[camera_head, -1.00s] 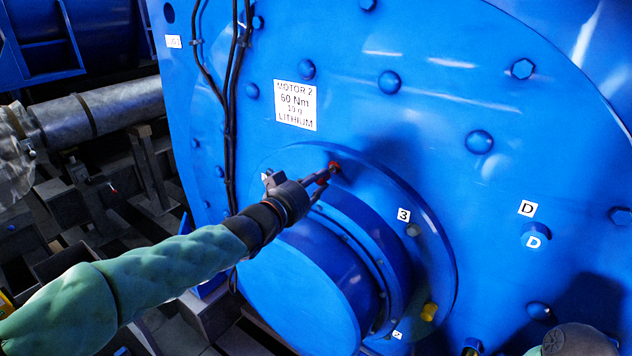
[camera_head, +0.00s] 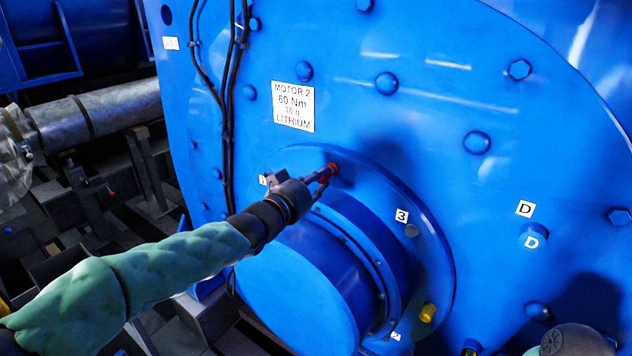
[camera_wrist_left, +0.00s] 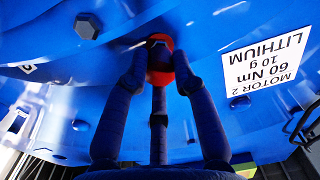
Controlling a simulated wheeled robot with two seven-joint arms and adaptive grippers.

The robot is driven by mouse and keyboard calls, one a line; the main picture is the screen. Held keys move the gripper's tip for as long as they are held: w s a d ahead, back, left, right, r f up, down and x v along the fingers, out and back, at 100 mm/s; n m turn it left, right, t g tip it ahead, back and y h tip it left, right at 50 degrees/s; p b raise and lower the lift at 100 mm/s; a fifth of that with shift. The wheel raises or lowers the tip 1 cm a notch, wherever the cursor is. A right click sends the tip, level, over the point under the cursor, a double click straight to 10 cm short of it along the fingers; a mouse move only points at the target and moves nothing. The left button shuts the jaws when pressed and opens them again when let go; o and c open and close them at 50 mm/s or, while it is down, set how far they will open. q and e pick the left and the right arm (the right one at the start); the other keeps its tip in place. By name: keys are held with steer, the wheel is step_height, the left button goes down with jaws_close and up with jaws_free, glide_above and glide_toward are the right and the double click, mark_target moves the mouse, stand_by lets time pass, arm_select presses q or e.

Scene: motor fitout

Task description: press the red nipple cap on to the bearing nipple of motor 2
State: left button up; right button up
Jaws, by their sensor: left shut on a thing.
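My left gripper (camera_head: 325,173) reaches from the left to the upper part of the round bearing flange (camera_head: 425,243) on blue motor 2. It is shut on the red nipple cap (camera_head: 333,169), which lies against or very close to the flange face. In the left wrist view, the red cap (camera_wrist_left: 158,77) sits between the fingertips, with a dark, many-sided shape inside its red rim. The bearing nipple cannot be told apart there, so how far the cap is seated cannot be seen.
The label "MOTOR 2, 60 Nm, 10 g, LITHIUM" (camera_head: 293,106) is above the flange. A grey fitting (camera_head: 411,231) is beside label 3, and a yellow piece (camera_head: 428,312) is lower on the flange. Black cables (camera_head: 229,100) run down the left. The shaft housing (camera_head: 300,290) protrudes below my gripper.

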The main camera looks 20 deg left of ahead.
arm_select(q)
steer(key=shift+x, duration=0.85)
steer(key=o, duration=0.8)
steer(key=shift+s, duration=0.15)
steer(key=v, duration=1.1)
steer(key=shift+s+a, duration=0.15)
steer(key=shift+s, duration=0.2)
